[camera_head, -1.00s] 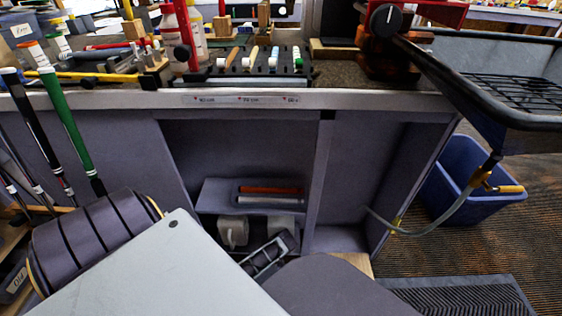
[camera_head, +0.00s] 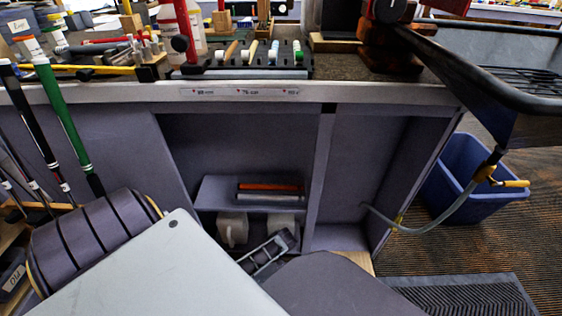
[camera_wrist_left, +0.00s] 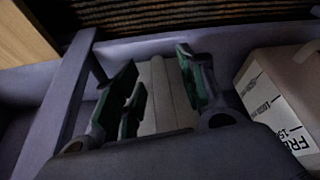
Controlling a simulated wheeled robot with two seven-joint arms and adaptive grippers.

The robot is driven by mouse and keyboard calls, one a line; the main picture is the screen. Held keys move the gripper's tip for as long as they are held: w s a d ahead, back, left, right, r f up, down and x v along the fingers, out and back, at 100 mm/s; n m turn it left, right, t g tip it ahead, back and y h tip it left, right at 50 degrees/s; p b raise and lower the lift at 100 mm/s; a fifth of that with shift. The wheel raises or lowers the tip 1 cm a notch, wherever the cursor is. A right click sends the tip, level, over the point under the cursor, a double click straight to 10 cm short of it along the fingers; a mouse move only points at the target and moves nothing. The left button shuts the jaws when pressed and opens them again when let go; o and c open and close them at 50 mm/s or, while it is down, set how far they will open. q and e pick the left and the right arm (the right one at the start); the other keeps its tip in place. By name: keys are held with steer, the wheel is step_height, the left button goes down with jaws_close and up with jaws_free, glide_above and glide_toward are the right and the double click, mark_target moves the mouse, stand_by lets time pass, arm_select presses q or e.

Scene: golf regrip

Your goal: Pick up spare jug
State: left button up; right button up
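Two pale jugs stand inside the open bench cabinet, below its small shelf: a left jug (camera_head: 231,229) with a handle and a right jug (camera_head: 281,222). My left gripper (camera_head: 268,254) is just in front of them and low, partly hidden by grey panels. In the left wrist view my left gripper (camera_wrist_left: 162,88) is open, its green-padded fingers spread. A pale, ribbed surface (camera_wrist_left: 166,100) shows between and beyond the fingers; I cannot tell whether it is a jug or whether they touch it. A labelled, pale container (camera_wrist_left: 280,100) is right of the fingers. My right gripper is not in view.
The shelf (camera_head: 215,192) holds an orange bar (camera_head: 269,186) and a grey bar close above the jugs. A cabinet divider (camera_head: 319,180) stands right of them. A blue bin (camera_head: 462,180) and a hose are farther right. The benchtop is crowded with tools.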

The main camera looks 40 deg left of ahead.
arm_select(q)
jaws_close()
steer(key=shift+r, duration=0.2)
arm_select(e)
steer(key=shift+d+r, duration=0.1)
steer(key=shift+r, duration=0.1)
